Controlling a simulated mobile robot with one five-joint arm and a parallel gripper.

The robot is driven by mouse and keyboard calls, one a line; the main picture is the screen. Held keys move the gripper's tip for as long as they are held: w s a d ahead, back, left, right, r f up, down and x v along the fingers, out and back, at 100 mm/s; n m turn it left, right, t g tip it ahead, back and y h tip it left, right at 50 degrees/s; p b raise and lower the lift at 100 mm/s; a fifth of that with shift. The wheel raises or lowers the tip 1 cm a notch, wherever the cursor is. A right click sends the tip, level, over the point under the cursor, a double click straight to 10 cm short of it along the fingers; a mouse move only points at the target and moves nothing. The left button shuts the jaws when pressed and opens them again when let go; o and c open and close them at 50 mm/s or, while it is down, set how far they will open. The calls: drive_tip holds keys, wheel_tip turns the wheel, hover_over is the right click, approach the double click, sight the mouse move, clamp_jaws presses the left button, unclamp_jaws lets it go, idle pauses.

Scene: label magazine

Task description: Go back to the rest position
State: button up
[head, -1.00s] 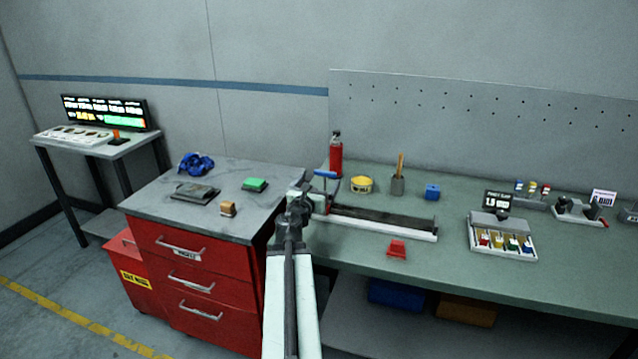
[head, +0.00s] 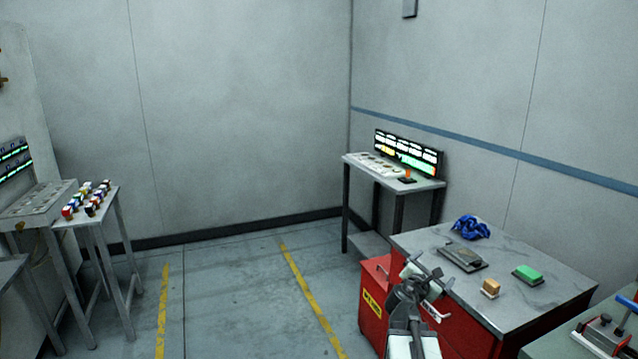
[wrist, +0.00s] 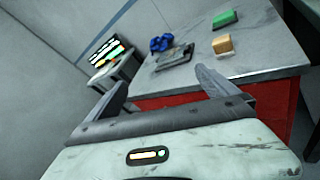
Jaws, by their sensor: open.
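My gripper (head: 427,275) is in front of the red drawer cabinet (head: 462,338), near the left front corner of its grey top in the head view. The jaws are apart with nothing between them. The wrist view shows my gripper (wrist: 160,88) from behind, its two fingers spread, with the cabinet top beyond the right finger. The arm reaches forward from the bottom edge of the head view.
On the cabinet top are a blue cloth (head: 471,228), a dark flat plate (head: 461,257), a tan block (head: 490,287) and a green block (head: 528,273). A console table (head: 400,172) stands behind. A side table (head: 92,208) is at left. Open floor (head: 235,300) lies between.

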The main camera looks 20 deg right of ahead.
drive_tip(key=w+a+f+m+g+y, duration=0.1)
drive_tip(key=a+f+m+y, duration=0.2)
drive_tip(key=a, duration=0.6)
drive_tip(key=w+a+f+m+g+y, duration=0.1)
drive_tip(key=a+f+m+y, duration=0.3)
drive_tip(key=a, duration=0.6)
drive_tip(key=w+a+f+m+g, duration=0.1)
drive_tip(key=a+f+m, duration=0.1)
drive_tip(key=a+f, duration=0.5)
drive_tip(key=s+a+f+m+g+y, duration=0.4)
drive_tip(key=s+a+m, duration=0.7)
drive_tip(key=a, duration=0.5)
drive_tip(key=shift+s+g+y+p, duration=0.5)
drive_tip(key=shift+g+y, duration=0.4)
drive_tip(key=shift+y, duration=0.1)
drive_tip(key=shift+f, duration=0.1)
